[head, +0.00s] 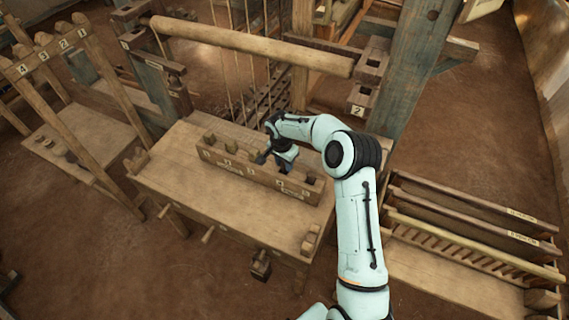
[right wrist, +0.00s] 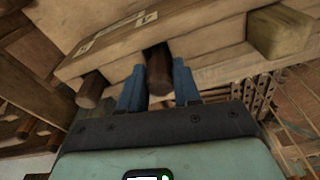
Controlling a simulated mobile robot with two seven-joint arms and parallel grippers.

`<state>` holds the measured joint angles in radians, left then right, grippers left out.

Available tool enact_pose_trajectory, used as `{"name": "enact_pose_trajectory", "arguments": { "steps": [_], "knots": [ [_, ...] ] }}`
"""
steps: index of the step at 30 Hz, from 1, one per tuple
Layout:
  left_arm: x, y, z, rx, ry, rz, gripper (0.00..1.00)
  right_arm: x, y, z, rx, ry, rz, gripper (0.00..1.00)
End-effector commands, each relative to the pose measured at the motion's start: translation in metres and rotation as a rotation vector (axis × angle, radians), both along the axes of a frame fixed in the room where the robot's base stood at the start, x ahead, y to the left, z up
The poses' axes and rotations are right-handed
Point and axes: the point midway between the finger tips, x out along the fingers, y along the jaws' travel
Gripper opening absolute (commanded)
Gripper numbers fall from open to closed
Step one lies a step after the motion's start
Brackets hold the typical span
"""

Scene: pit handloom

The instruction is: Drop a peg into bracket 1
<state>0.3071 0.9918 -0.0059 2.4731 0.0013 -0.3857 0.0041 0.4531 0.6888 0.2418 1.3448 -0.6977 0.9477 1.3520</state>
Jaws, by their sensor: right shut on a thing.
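My right gripper (head: 283,168) is over the long wooden rack box (head: 240,178) on the loom's table in the head view. In the right wrist view its two blue fingers (right wrist: 158,88) are shut on a dark brown round peg (right wrist: 158,68). The peg is close against the box's labelled side (right wrist: 115,42); whether it is clear of the box I cannot tell. A bracket labelled 2 (head: 360,98) is on the right post. A similar wooden bracket (head: 166,64) is on the left post, its label too small to read. My left gripper is out of view.
Wooden blocks (head: 208,139) stand in the box. A thick roller beam (head: 250,47) spans the posts behind it, with hanging cords. A slatted rack (head: 470,235) stands at the right, and numbered leaning poles (head: 105,75) at the left. The table's front left (head: 190,190) is clear.

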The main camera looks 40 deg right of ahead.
Motion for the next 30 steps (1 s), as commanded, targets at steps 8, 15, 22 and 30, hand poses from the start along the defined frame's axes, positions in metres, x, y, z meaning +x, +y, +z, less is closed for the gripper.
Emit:
{"name": "enact_pose_trajectory", "arguments": {
  "steps": [8,15,22,30],
  "knots": [
    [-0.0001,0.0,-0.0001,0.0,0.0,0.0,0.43,0.0001,-0.0004,-0.0074,-0.001,-0.001,-0.001,0.03],
    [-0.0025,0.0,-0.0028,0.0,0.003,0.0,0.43,-0.0004,-0.0006,-0.012,-0.001,0.0,0.0,0.49],
    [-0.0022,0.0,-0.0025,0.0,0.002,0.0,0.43,-0.0001,-0.0004,-0.0114,-0.001,0.0,0.0,0.58],
    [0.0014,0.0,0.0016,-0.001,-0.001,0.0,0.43,0.0009,-0.0002,-0.0063,-0.001,-0.003,0.0,0.58]
  ]
}}
